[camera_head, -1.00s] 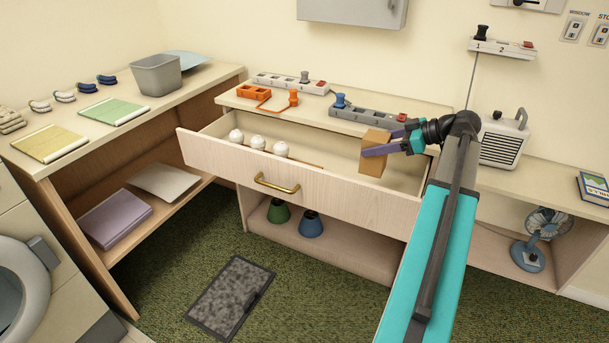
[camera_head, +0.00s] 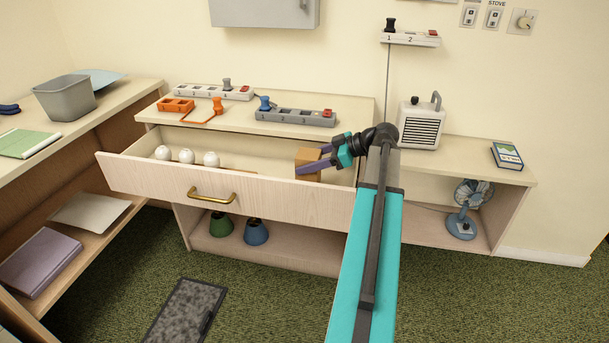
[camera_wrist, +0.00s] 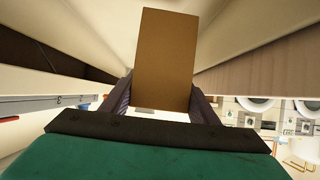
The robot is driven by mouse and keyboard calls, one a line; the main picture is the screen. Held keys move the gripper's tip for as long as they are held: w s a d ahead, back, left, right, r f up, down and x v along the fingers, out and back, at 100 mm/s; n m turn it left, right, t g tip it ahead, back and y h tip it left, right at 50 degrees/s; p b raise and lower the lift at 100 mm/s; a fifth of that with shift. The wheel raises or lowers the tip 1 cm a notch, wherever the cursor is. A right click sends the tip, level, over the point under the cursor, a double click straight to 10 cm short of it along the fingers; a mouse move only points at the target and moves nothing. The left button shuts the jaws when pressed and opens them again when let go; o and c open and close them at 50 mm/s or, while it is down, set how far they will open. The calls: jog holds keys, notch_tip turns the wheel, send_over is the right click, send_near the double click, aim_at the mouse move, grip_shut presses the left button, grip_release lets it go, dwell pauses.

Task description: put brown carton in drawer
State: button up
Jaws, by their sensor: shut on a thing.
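The brown carton (camera_head: 308,158) is between the purple fingers of my gripper (camera_head: 318,163), which is shut on it. In the head view the carton is at the right end of the open drawer (camera_head: 160,186), low within the drawer's outline. I cannot tell whether it touches the drawer floor. In the wrist view the carton (camera_wrist: 167,60) stands out beyond the fingers, with pale drawer walls on both sides. The drawer has a brass handle (camera_head: 212,195) on its front.
Several white balls (camera_head: 186,156) lie in the drawer's left part; its middle is mostly clear. Power strips (camera_head: 296,117) and an orange plug (camera_head: 217,105) sit on the top behind. A white heater (camera_head: 420,126) stands right of my gripper, and a blue fan (camera_head: 468,208) stands below.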

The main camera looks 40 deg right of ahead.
aim_at(309, 174)
jog(key=shift+f, duration=0.55)
jog(key=shift+f, duration=0.1)
jog(key=shift+f, duration=1.75)
jog(key=shift+f, duration=0.1)
jog(key=o, duration=1.1)
jog(key=v, duration=1.2)
